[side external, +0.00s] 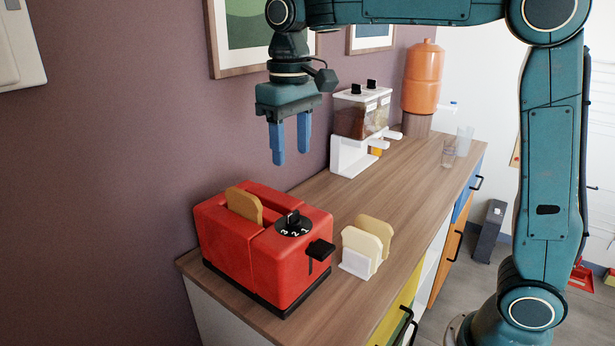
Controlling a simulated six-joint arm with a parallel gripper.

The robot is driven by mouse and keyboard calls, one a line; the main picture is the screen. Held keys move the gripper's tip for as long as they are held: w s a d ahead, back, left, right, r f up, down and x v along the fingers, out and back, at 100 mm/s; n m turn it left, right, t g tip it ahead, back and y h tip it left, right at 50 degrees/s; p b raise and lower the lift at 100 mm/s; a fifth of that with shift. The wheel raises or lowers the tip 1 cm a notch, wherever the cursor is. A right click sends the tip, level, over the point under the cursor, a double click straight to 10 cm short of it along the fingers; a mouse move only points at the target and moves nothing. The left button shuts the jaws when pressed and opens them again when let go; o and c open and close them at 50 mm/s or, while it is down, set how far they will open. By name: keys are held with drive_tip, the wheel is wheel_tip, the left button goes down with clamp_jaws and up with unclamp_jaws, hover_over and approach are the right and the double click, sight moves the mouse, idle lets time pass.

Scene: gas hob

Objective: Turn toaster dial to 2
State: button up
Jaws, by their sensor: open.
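A red toaster (247,254) with a black base stands at the near left end of the wooden counter. A slice of bread (244,204) sticks up from its slot. The black toaster dial (294,223) is on top near the right edge, with white numbers around it; I cannot tell which number it points to. A black lever (319,250) is on the toaster's front right side. My gripper (291,156) points down with two blue fingers, open and empty, in the air above the toaster and apart from the dial.
A white rack with bread slices (365,247) stands just right of the toaster. A white dispenser (356,130), an orange container (422,78) and clear glasses (456,147) stand farther back. The wooden counter (400,195) is clear in the middle. A wall is behind.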

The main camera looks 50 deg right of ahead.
sight(293, 213)
wheel_tip(293, 213, down, 13)
drive_tip(key=shift+r, duration=0.2)
idle(0.4)
drive_tip(key=c, duration=1)
